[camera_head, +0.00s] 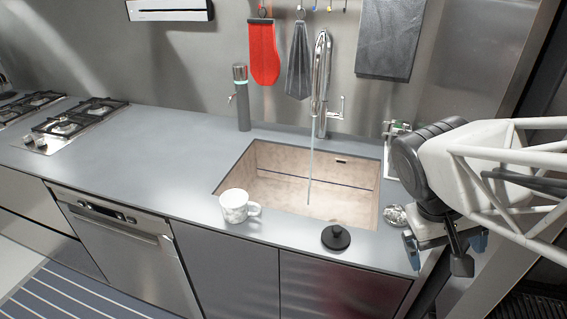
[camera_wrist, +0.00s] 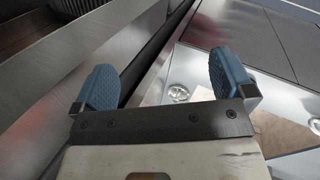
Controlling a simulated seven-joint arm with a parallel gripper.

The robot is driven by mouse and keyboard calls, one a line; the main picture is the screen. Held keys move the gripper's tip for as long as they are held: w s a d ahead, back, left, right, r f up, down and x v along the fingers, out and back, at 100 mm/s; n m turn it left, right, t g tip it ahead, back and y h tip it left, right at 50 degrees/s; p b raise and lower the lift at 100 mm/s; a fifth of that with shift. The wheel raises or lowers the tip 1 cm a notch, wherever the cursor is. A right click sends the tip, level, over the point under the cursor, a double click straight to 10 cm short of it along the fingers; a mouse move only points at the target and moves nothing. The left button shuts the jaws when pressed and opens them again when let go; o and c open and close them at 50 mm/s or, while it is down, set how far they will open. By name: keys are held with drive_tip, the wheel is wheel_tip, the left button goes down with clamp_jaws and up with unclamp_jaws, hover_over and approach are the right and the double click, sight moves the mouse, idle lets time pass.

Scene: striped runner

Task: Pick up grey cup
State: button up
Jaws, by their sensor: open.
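A light grey, marbled cup (camera_head: 234,205) stands upright on the counter at the front left corner of the sink, its handle pointing right. My gripper (camera_head: 445,250) is at the right end of the counter, well to the right of the cup and apart from it. In the wrist view its two blue finger pads (camera_wrist: 165,82) are spread wide with nothing between them. The cup does not show in the wrist view.
The sink (camera_head: 262,200) has a tall faucet (camera_head: 320,85) with water running. A black round lid-like object (camera_head: 336,237) and a small crumpled silvery object (camera_head: 396,215) lie on the front counter between cup and gripper. The counter (camera_head: 150,160) left of the cup is clear.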

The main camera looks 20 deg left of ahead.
sight(225, 210)
drive_tip(key=w+a+f+n+t+h, duration=0.3)
drive_tip(key=w+a+f+n+t, duration=0.15)
drive_tip(key=w+a+n, duration=0.55)
drive_tip(key=w+a+f+n+t+h, duration=0.2)
drive_tip(key=w+a+f+n+t, duration=0.4)
drive_tip(key=a, duration=0.6)
drive_tip(key=s+a+f+n+t+y, duration=0.1)
drive_tip(key=a+n, duration=0.3)
drive_tip(key=a, duration=0.5)
drive_tip(key=s+a+f+n+t+y, duration=0.1)
drive_tip(key=s+a+f+n+t, duration=0.2)
drive_tip(key=a, duration=0.6)
drive_tip(key=s+a+f+n+t+y, duration=0.2)
drive_tip(key=a+n, duration=0.4)
drive_tip(key=a, duration=0.3)
drive_tip(key=shift+s+a+f+t, duration=0.25)
drive_tip(key=shift+s+a, duration=0.1)
drive_tip(key=shift+s, duration=0.15)
drive_tip(key=shift+s+a+f, duration=0.4)
drive_tip(key=shift+f, duration=0.25)
drive_tip(key=shift+w, duration=0.1)
drive_tip(key=shift+x, duration=1.2)
